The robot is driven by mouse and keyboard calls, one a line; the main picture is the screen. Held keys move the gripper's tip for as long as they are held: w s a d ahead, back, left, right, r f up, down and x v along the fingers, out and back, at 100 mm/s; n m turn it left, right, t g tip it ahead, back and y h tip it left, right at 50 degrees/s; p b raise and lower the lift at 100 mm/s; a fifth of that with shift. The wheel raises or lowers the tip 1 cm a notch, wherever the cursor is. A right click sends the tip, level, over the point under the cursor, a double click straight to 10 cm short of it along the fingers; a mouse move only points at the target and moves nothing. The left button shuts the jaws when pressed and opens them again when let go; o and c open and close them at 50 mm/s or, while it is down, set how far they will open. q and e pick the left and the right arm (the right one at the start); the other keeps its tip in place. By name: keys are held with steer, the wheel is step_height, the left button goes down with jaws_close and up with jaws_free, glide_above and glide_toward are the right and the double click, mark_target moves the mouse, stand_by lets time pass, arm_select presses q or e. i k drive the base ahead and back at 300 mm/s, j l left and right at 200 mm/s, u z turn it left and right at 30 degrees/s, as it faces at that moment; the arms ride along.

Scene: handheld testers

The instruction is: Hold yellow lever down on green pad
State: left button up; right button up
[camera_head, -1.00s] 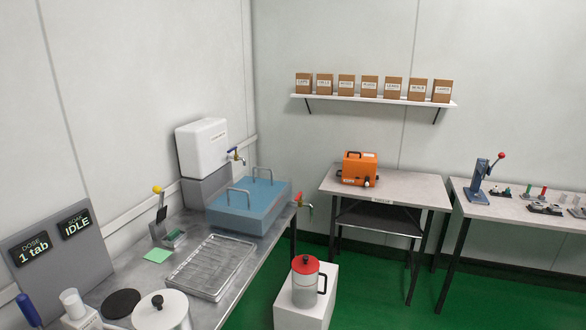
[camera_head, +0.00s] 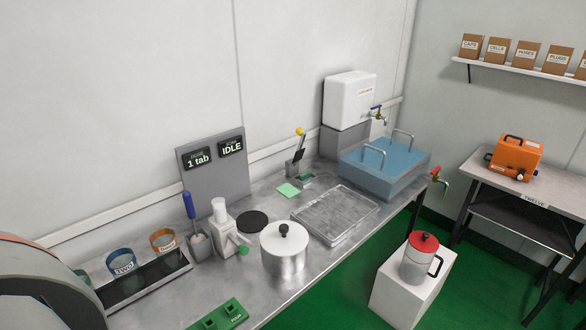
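The yellow lever (camera_head: 299,132) is a yellow ball on a dark upright arm, standing raised at the back of the metal bench near the wall. Its small grey base (camera_head: 294,168) sits beneath it. A flat light-green pad (camera_head: 288,190) lies on the bench just in front of the lever. A small darker green piece (camera_head: 305,180) sits right beside it. Neither of my grippers shows in the view.
A ribbed metal tray (camera_head: 336,214) lies right of the pad. A lidded pot (camera_head: 283,250), a black disc (camera_head: 252,222) and a white dispenser (camera_head: 223,236) stand nearer. A blue basin (camera_head: 385,168) and white tank (camera_head: 349,99) are beyond. A display panel (camera_head: 212,168) reads IDLE.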

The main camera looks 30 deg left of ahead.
mark_target(299, 152)
steer(key=i+l, duration=0.4)
steer(key=i, duration=0.15)
steer(key=i+l, duration=0.45)
steer(key=i, duration=0.15)
steer(key=i+l, duration=0.4)
steer(key=i, duration=0.15)
steer(key=u, duration=2.8)
